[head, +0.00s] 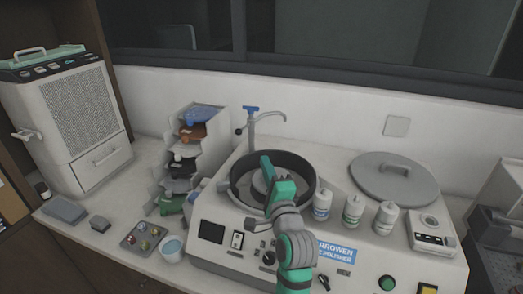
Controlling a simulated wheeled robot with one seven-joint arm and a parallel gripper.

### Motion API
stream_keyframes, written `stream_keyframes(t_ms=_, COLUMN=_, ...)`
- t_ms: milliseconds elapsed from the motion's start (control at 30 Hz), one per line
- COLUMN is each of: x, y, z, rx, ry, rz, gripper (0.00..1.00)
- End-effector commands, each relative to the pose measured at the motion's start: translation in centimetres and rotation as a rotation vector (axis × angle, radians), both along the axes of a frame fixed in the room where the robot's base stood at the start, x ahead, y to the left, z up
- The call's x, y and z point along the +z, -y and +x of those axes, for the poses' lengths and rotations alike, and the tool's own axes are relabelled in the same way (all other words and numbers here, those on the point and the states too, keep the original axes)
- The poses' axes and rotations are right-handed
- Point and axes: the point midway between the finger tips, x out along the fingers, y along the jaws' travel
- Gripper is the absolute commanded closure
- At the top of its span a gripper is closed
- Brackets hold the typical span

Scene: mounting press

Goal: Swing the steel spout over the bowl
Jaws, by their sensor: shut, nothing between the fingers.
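The steel spout (269,114) reaches out to the right from a thin upright post behind the bowl, with a blue handle (250,108) on top. The bowl (239,192) is a round dark basin set in the polisher's white top, with a grey disc inside. My teal gripper (266,160) is shut and empty. It appears in front of the bowl's middle, below the spout and apart from it, and hides part of the bowl.
Several small bottles (353,211) stand right of the bowl, and a grey lid (394,178) lies behind them. A stepped rack (205,140) stands close on the left. A white cup (172,249) and a tray (143,237) sit at front left. A wall rises behind the spout.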

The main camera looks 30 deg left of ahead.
Motion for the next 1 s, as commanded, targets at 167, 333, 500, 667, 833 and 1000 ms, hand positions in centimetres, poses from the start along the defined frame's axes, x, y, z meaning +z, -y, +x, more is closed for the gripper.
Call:
stream_keyframes(t_ms=167, x=0.5, y=-2.2, z=1.6, rx=0.006, ry=0.002, rz=-0.001, gripper=1.00)
stream_keyframes(t_ms=333, x=0.9, y=-4.4, z=3.8, rx=0.004, ry=0.003, rz=-0.001, gripper=1.00)
stream_keyframes(t_ms=500, x=1.3, y=-6.6, z=6.0, rx=0.001, ry=0.001, rz=-0.001, gripper=1.00)
stream_keyframes(t_ms=667, x=1.7, y=-8.8, z=6.1, rx=0.002, ry=0.002, rz=-0.001, gripper=1.00)
stream_keyframes(t_ms=833, x=1.9, y=-10.1, z=6.1, rx=-0.001, ry=0.001, rz=-0.001, gripper=1.00)
stream_keyframes(t_ms=1000, x=2.0, y=-10.6, z=6.1, rx=-0.001, ry=0.002, rz=-0.001, gripper=1.00)
